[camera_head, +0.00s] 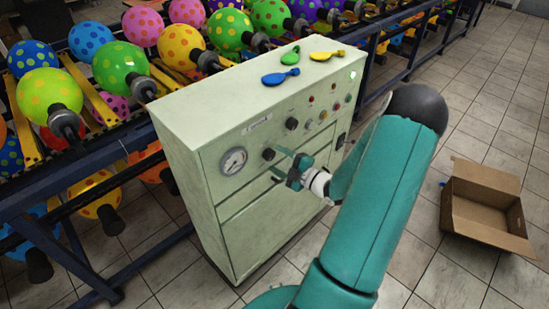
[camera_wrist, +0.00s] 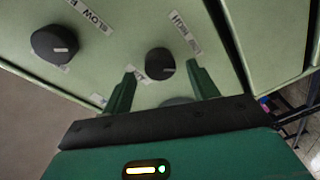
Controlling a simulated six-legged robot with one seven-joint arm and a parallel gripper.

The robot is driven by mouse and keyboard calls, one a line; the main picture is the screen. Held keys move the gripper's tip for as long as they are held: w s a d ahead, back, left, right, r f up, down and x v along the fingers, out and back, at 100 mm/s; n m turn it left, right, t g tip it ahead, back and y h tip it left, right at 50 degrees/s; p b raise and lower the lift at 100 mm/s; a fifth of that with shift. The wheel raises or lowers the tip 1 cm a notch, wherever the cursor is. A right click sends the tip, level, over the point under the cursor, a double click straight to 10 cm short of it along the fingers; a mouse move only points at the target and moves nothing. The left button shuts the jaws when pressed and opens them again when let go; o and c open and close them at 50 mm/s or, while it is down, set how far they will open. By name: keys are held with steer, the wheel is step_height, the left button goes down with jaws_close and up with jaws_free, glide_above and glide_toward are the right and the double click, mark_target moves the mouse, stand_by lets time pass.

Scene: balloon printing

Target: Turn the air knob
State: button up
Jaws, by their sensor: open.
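The pale green control cabinet (camera_head: 240,120) stands in the middle of the head view. A black round knob (camera_head: 268,154) sits on its front, right of the pressure gauge (camera_head: 233,160). In the wrist view, a black knob (camera_wrist: 160,62) lies ahead between my fingers, by a "HIGH" label and a partly hidden label that seems to begin with "A". My gripper (camera_head: 284,166) is open and close to the panel. Its two green fingers also show in the wrist view (camera_wrist: 161,78), apart and empty. Contact with the knob cannot be told.
Another black knob (camera_wrist: 55,44) is at the left in the wrist view, near a "SLOW" label. Green, blue and yellow deflated balloons (camera_head: 281,76) lie on the cabinet top. Racks of dotted balloons (camera_head: 120,67) stand behind. An open cardboard box (camera_head: 484,232) is on the floor at right.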

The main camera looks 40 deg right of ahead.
steer(key=shift+w+a, duration=0.15)
steer(key=shift+w, duration=0.8)
steer(key=c, duration=1)
steer(key=shift+m, duration=0.3)
steer(key=m, duration=0.4)
steer(key=shift+f+t, duration=0.1)
steer(key=shift+t, duration=0.2)
steer(key=m, duration=0.6)
steer(key=shift+a+t+h, duration=0.1)
steer(key=shift+t+h, duration=0.2)
steer(key=shift+h, duration=0.1)
steer(key=m+h, duration=0.1)
steer(key=m, duration=0.5)
steer(key=m+h, duration=0.1)
steer(key=m, duration=0.4)
steer(key=shift+a+t, duration=0.1)
steer(key=shift+t, duration=0.2)
